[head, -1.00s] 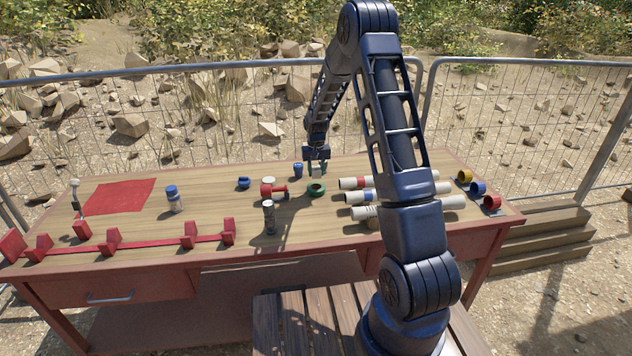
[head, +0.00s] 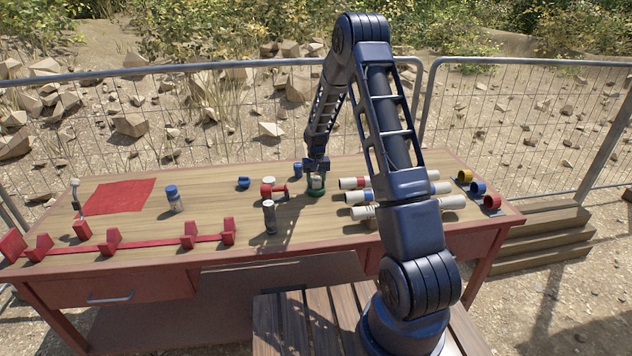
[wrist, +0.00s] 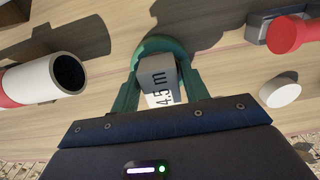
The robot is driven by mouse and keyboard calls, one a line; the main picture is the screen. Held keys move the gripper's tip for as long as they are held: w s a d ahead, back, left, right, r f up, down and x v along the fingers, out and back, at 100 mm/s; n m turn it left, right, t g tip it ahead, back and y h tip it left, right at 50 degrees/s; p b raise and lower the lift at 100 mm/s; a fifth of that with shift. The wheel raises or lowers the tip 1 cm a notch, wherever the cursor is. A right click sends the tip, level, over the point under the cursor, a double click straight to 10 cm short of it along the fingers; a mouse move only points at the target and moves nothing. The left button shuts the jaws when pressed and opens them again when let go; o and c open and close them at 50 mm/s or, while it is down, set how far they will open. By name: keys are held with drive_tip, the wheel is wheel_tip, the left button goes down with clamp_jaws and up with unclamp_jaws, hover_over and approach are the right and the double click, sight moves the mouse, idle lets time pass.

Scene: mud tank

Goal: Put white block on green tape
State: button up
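The white block (wrist: 160,82), marked "4.5 m", is between the two teal fingers of my gripper (wrist: 158,90) in the wrist view. The fingers appear shut on its sides. The green tape (wrist: 157,45) is a ring on the table, partly hidden behind the block and fingers. In the head view my gripper (head: 317,174) points down over the green tape (head: 316,193), with the white block (head: 317,182) at the ring. I cannot tell whether the block touches the tape.
White pipes (head: 400,192) lie close on the right. Free table lies around the blue-capped bottle (head: 174,198).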

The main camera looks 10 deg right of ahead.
sight(316, 179)
drive_tip(key=shift+o, duration=1)
drive_tip(key=shift+r, duration=0.1)
drive_tip(key=s+d+r+t, duration=0.15)
drive_tip(key=s+r, duration=0.25)
drive_tip(key=r, duration=0.8)
drive_tip(key=s+d+r+g, duration=0.15)
drive_tip(key=s+r, duration=0.25)
drive_tip(key=r, duration=0.8)
drive_tip(key=s+d+r+t, duration=0.2)
drive_tip(key=s+d+r, duration=0.1)
drive_tip(key=s+r, duration=0.75)
drive_tip(key=s+d+t, duration=0.1)
drive_tip(key=s+d, duration=0.1)
drive_tip(key=s, duration=1.1)
drive_tip(key=s+d+r+t, duration=0.1)
drive_tip(key=s+d, duration=0.1)
drive_tip(key=s, duration=1)
drive_tip(key=shift+s+r+t, duration=0.2)
drive_tip(key=shift+s+t, duration=0.1)
drive_tip(key=shift+s, duration=0.1)
